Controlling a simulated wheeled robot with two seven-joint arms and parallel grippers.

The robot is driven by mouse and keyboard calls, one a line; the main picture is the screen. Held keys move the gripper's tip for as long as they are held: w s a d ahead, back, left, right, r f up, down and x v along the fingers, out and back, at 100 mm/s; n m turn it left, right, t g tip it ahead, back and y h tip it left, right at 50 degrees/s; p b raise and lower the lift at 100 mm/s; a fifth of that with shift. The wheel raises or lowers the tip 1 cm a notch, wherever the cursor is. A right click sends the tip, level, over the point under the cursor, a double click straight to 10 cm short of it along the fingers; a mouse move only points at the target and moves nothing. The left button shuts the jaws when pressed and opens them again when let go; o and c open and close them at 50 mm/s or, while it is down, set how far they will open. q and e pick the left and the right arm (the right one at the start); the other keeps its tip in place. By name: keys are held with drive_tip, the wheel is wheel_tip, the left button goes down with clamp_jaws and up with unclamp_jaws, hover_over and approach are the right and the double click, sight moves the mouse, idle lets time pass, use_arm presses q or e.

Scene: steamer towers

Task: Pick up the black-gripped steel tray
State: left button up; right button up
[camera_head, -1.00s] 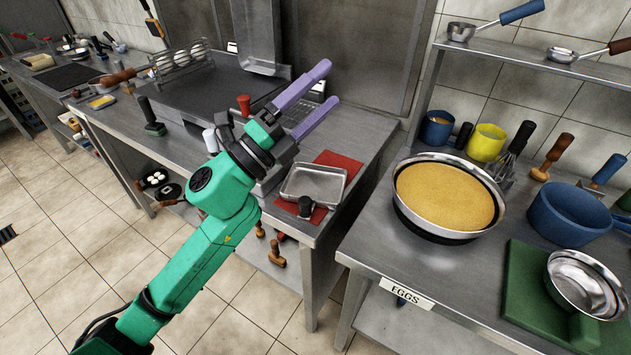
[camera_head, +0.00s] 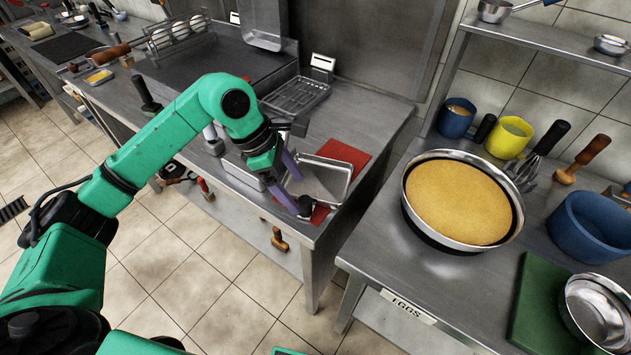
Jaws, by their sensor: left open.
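The steel tray (camera_head: 329,184) is a shallow rectangular pan lying partly on a red mat (camera_head: 343,152) near the counter's front edge. Its black grip (camera_head: 305,205) is at the front end, towards me. My left gripper (camera_head: 295,194) points down at the tray's left side, with its purple fingers apart. One finger is close to the black grip; I cannot tell whether it touches. The arm and fingers hide the tray's left part. My right gripper is not in view.
A wire rack (camera_head: 295,96) lies behind the tray on the steel counter. On the right counter stand a large round pan with yellow contents (camera_head: 462,203), a yellow cup (camera_head: 509,138), a blue pot (camera_head: 590,228) and a green board (camera_head: 541,305). A gap separates the two counters.

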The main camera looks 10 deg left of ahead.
sight(303, 196)
use_arm(q)
drive_tip(key=p+x, duration=0.2)
drive_tip(key=x, duration=0.3)
drive_tip(key=shift+w+d, duration=0.1)
drive_tip(key=shift+d, duration=0.1)
drive_tip(key=shift+f, duration=0.2)
clamp_jaws()
drive_tip(key=shift+w, duration=0.1)
drive_tip(key=shift+r, duration=0.1)
wheel_tip(303, 196, up, 20)
drive_tip(key=p, duration=1.1)
